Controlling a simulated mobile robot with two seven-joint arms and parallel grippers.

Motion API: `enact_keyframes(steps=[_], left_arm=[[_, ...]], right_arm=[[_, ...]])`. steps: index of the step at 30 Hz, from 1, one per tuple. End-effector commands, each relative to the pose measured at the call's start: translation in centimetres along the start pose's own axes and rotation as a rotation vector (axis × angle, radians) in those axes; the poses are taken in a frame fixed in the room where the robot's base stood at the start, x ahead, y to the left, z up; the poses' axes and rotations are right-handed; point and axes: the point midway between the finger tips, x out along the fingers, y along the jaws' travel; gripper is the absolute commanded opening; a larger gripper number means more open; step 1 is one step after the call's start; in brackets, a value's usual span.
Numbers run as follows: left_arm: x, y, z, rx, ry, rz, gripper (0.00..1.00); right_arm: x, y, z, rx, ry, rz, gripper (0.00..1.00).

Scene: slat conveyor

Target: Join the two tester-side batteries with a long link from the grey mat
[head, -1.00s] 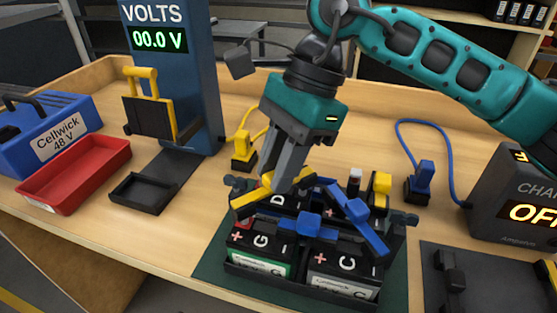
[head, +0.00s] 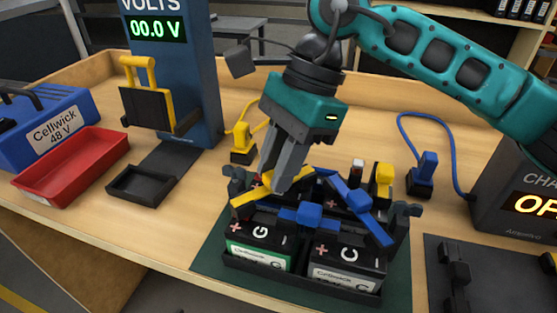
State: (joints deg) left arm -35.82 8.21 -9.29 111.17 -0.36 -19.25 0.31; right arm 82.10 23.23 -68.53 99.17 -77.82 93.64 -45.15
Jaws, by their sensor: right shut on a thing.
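The battery pack sits in a black tray (head: 245,268). Its front batteries are G (head: 262,242), on the tester side, and C (head: 345,263). The batteries behind are mostly hidden by links and my gripper. My right gripper (head: 276,184) points down over the tester side and is shut on a yellow link (head: 246,198). The link lies slantwise behind G's top; I cannot tell whether it touches the terminals. A blue link (head: 308,216) bridges G and C, and a longer blue link (head: 362,210) runs back on the right. My left gripper is out of view.
The tester (head: 172,80) reads 00.0 V. A black tray (head: 140,196), a red bin (head: 118,151) and a blue Cellwick case (head: 30,145) stand left. A blue plug (head: 424,172), charger (head: 520,190) and dark mat (head: 490,301) are right.

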Motion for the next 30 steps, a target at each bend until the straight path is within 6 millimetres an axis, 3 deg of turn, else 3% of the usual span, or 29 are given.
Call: enact_keyframes(steps=[6, 7, 16, 25, 30], left_arm=[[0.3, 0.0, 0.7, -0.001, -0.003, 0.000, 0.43], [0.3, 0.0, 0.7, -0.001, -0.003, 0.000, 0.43], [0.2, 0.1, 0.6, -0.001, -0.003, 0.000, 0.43], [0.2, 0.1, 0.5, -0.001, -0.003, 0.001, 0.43], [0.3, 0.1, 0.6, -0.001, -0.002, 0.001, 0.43]], right_arm=[[0.6, 0.0, -0.2, 0.000, 0.000, 0.000, 0.00], [0.6, 0.0, -0.2, -0.001, 0.000, 0.000, 0.25], [0.5, 0.0, -0.2, 0.000, 0.000, 0.000, 0.54], [0.2, 0.0, -0.2, 0.000, 0.001, -0.001, 0.54], [-2.0, -0.1, -0.2, 0.000, 0.001, -0.004, 0.54]])
